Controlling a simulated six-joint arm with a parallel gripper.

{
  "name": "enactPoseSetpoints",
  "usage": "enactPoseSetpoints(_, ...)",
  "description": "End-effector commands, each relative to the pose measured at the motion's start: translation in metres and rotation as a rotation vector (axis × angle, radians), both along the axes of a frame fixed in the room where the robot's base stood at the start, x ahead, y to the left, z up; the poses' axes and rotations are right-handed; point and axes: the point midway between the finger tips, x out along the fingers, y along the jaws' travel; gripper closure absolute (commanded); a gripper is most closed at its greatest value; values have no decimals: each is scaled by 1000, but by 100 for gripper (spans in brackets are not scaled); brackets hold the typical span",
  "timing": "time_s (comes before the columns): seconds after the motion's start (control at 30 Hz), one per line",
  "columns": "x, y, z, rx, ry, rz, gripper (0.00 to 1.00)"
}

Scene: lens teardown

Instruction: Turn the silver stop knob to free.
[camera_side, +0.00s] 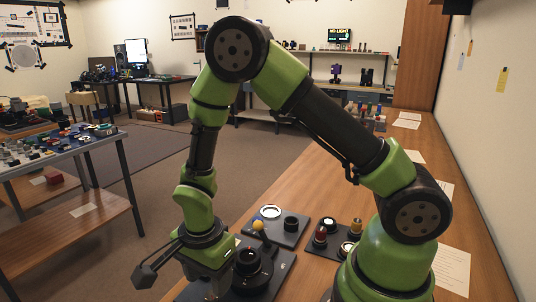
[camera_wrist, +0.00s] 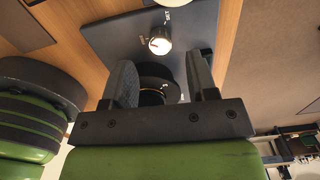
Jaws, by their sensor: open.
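The silver knob (camera_wrist: 160,40) stands on a dark plate (camera_wrist: 110,32) in the wrist view, with a bright top and small pale marks beside it. I cannot read its setting. My gripper (camera_wrist: 160,65) is open, its two grey fingers apart. The knob is beyond the fingertips, and I see no contact. A dark round lens part (camera_wrist: 158,84) shows between the fingers, partly hidden; I cannot tell its distance from them. In the side view, a black lens assembly (camera_side: 250,262) sits on the dark plate beside my wrist. I cannot make out the knob there.
A grey tray (camera_side: 290,241) behind holds a yellow ball (camera_side: 258,225), a pale ring (camera_side: 270,212) and a black cylinder (camera_side: 291,224). A dark tray to its right holds red-topped parts (camera_side: 320,236). Papers (camera_side: 453,270) lie along the right bench edge.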

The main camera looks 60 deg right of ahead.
Motion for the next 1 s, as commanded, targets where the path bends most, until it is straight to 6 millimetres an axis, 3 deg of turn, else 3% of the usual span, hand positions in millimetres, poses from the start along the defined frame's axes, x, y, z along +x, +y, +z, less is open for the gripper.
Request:
enactPoseSetpoints(0.27, 1, 0, 61, 4, -13, 10, 47)
enactPoseSetpoints(0.63, -10, -14, 131, 36, -161, 281, 47)
enactPoseSetpoints(1.0, -37, -26, 187, 19, -317, 548, 47)
